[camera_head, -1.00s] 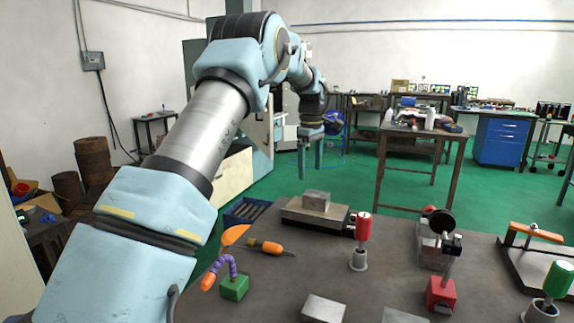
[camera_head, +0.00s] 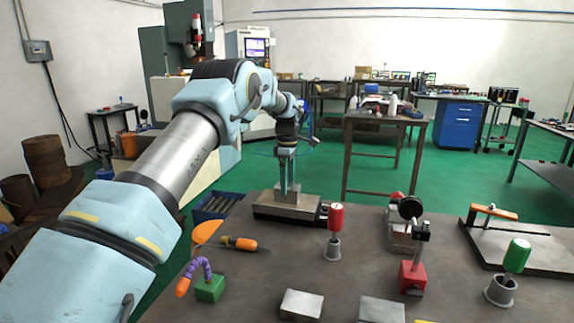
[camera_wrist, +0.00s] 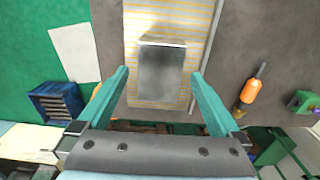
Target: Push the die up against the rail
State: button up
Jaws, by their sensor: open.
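The die, a grey metal block (camera_head: 304,201), sits on the flat chuck (camera_head: 265,212) at the back of the bench. In the wrist view the die (camera_wrist: 161,75) lies on the yellow-striped chuck top (camera_wrist: 131,30), left of a thin pale rail (camera_wrist: 209,42) along the chuck's right edge. A strip of striped surface shows between die and rail. My gripper (camera_head: 289,190) points down at the die. In the wrist view my gripper (camera_wrist: 160,72) is open, one finger on each side of the die. I cannot tell whether the fingers touch it.
A red-handled tool (camera_head: 335,222) stands in a holder right of the chuck. A dial indicator on a red base (camera_head: 412,278) is farther right. An orange-handled tool (camera_head: 246,244) lies in front of the chuck. A blue crate (camera_wrist: 57,102) is beyond the bench edge.

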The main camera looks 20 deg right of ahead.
jog(key=shift+f, duration=1.2)
jog(key=shift+c, duration=0.2)
grip_shut()
